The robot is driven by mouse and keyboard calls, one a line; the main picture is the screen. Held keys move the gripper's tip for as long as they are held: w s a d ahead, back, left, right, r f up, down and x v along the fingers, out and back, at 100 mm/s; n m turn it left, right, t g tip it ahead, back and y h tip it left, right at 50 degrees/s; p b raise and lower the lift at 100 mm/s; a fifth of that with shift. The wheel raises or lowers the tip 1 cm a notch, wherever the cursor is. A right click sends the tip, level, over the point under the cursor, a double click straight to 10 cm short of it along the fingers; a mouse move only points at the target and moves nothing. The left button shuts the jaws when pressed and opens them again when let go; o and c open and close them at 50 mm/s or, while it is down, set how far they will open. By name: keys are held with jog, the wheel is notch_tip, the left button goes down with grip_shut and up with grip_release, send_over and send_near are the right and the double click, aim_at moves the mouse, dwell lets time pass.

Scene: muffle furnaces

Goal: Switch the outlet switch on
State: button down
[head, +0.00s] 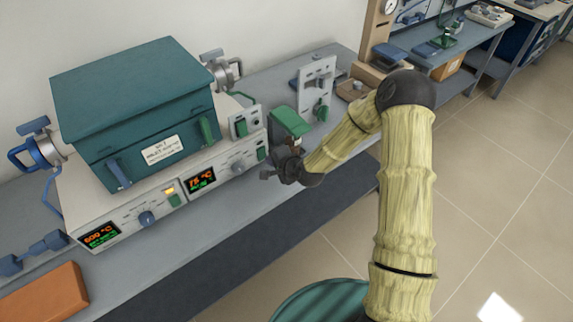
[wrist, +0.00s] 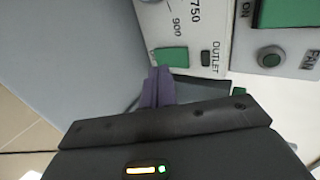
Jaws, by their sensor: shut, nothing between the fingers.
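The outlet switch is a green rocker at the right end of the furnace's front panel (head: 262,153). In the wrist view it is a green rectangle (wrist: 171,57) beside a small dark rectangle and the label "OUTLET". My gripper (head: 267,174) is in front of the panel's right end, just below the switch. In the wrist view its purple fingertips (wrist: 158,72) are together and empty, just below the green rocker. I cannot tell whether they touch it. Which way the rocker is tilted is not clear.
The teal furnace (head: 130,90) stands on a grey bench (head: 225,205). A side panel marked "FAN" has a round button (wrist: 270,56) and a larger green switch (wrist: 290,12), right of the outlet. A grey stand with a green knob (head: 316,90) is behind my gripper.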

jog(key=v, duration=1.1)
jog(key=shift+s, duration=0.2)
jog(key=shift+d, duration=0.1)
jog(key=f+b, duration=0.1)
jog(key=b, duration=0.3)
jog(key=shift+s+f, duration=0.2)
jog(key=shift+s, duration=0.05)
jog(key=shift+w, duration=0.1)
